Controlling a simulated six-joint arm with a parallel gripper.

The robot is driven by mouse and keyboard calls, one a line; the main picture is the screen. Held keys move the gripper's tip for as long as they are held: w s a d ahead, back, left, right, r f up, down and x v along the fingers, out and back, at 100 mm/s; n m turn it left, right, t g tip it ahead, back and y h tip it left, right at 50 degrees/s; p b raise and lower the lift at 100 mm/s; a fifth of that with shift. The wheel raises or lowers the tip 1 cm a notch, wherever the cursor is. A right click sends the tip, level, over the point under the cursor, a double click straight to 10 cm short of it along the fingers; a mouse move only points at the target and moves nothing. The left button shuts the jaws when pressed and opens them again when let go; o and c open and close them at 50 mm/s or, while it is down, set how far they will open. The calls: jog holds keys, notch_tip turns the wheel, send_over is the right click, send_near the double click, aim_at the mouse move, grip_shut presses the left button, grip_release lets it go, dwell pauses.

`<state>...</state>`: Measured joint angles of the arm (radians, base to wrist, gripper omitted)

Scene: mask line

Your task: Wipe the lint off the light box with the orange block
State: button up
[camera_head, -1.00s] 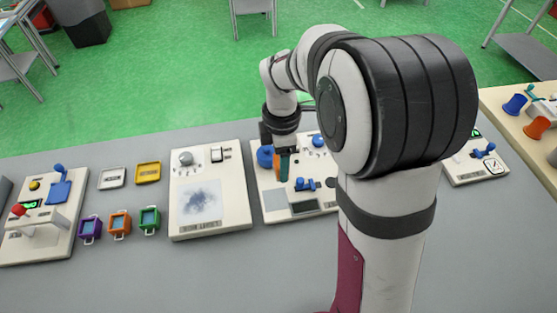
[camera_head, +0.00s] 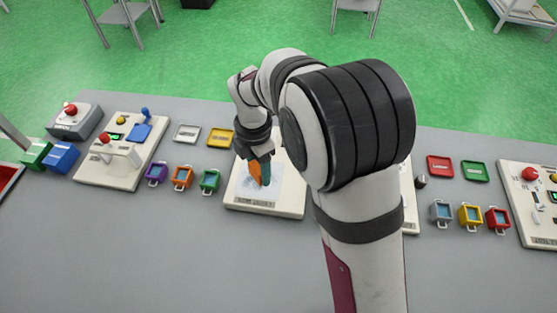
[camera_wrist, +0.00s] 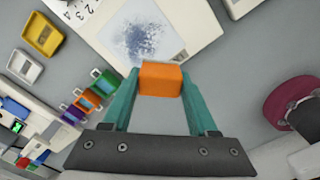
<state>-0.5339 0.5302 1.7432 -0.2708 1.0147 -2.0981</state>
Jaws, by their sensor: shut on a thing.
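My gripper (camera_head: 261,165) is shut on the orange block (camera_wrist: 160,78), which sits between its teal fingers in the wrist view. The block also shows in the head view (camera_head: 254,171), over the light box (camera_head: 292,207). The light box is a cream slab with a pale panel. In the wrist view a dark blue-grey patch of lint (camera_wrist: 135,38) is on the panel, beyond the block. I cannot tell whether the block touches the panel. My arm hides the light box's upper right part in the head view.
Orange (camera_head: 182,177), green (camera_head: 209,181) and purple (camera_head: 156,173) small bins stand left of the light box. A yellow tray (camera_head: 220,137) and a white tray (camera_head: 187,133) lie behind them. The grey tabletop (camera_head: 150,250) in front is clear.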

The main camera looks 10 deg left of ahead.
jog(key=shift+f, duration=3.1)
jog(key=shift+w+f, duration=0.55)
jog(key=shift+f, duration=0.15)
jog(key=shift+c, duration=0.6)
jog(key=shift+w, duration=3.7)
jog(key=shift+a, duration=0.45)
jog(key=shift+s+a, duration=0.15)
jog(key=shift+s, duration=3.95)
jog(key=shift+s+a, duration=0.15)
jog(key=shift+a, duration=0.4)
jog(key=shift+w, duration=4.2)
notch_tip(320, 180, up, 8)
jog(key=shift+r, duration=0.2)
